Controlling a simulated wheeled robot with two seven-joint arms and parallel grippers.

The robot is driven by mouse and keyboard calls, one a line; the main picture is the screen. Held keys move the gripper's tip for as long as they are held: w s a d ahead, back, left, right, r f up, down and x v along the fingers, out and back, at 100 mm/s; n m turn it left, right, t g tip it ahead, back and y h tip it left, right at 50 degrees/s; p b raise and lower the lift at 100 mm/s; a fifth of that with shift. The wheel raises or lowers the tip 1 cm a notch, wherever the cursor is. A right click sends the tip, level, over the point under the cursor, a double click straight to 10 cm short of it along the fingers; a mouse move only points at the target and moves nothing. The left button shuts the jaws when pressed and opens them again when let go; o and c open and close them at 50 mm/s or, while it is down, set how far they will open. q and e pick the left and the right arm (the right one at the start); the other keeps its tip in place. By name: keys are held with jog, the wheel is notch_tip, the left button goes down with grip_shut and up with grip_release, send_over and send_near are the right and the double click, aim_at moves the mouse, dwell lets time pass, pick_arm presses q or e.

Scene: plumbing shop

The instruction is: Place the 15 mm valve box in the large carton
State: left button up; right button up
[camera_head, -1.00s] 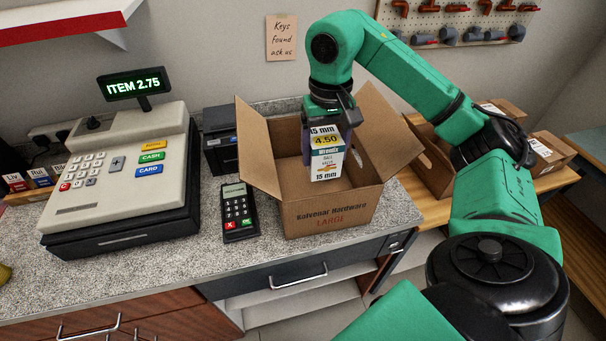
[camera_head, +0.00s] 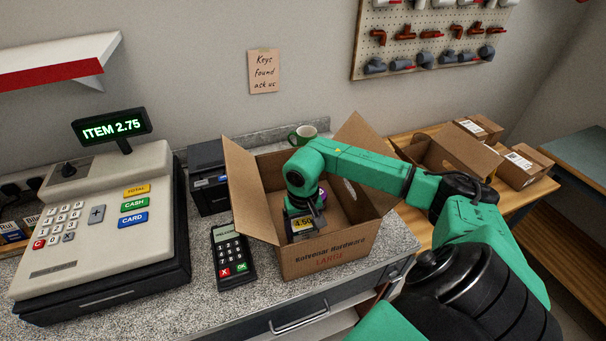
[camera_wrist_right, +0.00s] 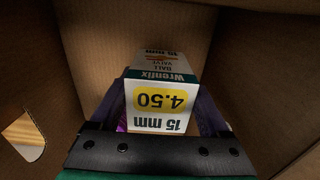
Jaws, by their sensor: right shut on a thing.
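In the head view only the box's yellow 4.50 label shows; the rest is hidden by the gripper and the carton's front wall. The right wrist view shows the white valve box (camera_wrist_right: 160,98) between the fingers, with brown carton walls around it. Whether the box touches the carton floor cannot be told. My left gripper is out of view.
A cash register (camera_head: 95,225) and a card terminal (camera_head: 231,255) stand left of the carton. A green mug (camera_head: 303,135) and a dark printer-like device (camera_head: 208,180) are behind. Another open carton (camera_head: 445,155) and closed boxes (camera_head: 524,166) lie on the wooden bench to the right.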

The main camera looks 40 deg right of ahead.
jog(key=shift+s+f, duration=0.1)
jog(key=shift+f, duration=0.4)
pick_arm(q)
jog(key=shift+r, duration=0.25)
pick_arm(e)
jog(key=shift+f, duration=0.15)
jog(key=shift+f+b, duration=0.15)
jog(key=shift+b, duration=0.15)
jog(key=o, duration=1.5)
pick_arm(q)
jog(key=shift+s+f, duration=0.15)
